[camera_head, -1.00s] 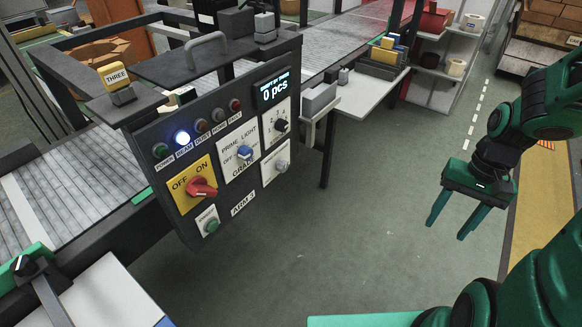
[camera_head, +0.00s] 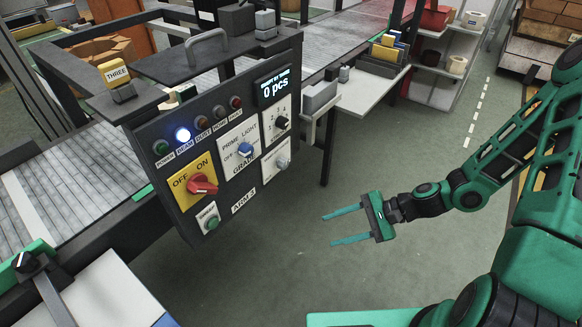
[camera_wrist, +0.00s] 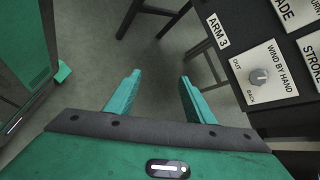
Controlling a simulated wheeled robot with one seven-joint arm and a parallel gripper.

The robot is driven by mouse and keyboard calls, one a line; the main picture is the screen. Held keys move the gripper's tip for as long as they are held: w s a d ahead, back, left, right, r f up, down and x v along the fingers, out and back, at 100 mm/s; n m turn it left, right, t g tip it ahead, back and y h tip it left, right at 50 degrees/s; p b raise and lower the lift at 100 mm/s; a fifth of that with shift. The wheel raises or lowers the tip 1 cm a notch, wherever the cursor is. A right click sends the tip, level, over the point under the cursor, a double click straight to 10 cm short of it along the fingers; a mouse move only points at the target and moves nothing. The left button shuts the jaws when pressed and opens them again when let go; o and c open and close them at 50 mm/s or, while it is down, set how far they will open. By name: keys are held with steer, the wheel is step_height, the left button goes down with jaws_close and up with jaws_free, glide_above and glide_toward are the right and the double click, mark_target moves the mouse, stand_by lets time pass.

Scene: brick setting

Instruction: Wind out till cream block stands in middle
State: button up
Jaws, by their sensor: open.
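The wind-by-hand knob (camera_head: 282,163) is a small grey knob on a white plate at the lower right of the dark control panel (camera_head: 160,140). In the wrist view the knob (camera_wrist: 259,76) sits right of my fingers, with OUT and BACK marked beside it. A small cream shape (camera_head: 187,93) shows just behind the panel's top edge; it is mostly hidden, and I cannot tell whether it is the cream block. My gripper (camera_head: 329,229) is open and empty, right of and below the panel, fingers pointing left. In the wrist view nothing is between the fingers (camera_wrist: 160,82).
The panel also carries a red OFF/ON switch (camera_head: 203,186), a blue light knob (camera_head: 244,149), a numbered dial (camera_head: 281,122) and a green button (camera_head: 212,222). A display (camera_head: 274,87) reads 0 pcs. A white side shelf (camera_head: 362,85) stands behind. The floor around my gripper is clear.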

steer(key=w+a+r+m+t+y, duration=0.3)
steer(key=w+a+m+t, duration=0.1)
steer(key=w+a+m, duration=0.15)
steer(key=m+t, duration=0.6)
steer(key=m, duration=0.2)
glide_toward(286, 166)
steer(key=x, duration=0.9)
steer(key=shift+r, duration=0.15)
steer(key=c, duration=1.1)
steer(key=shift+o, duration=0.2)
steer(key=shift+n, duration=2.55)
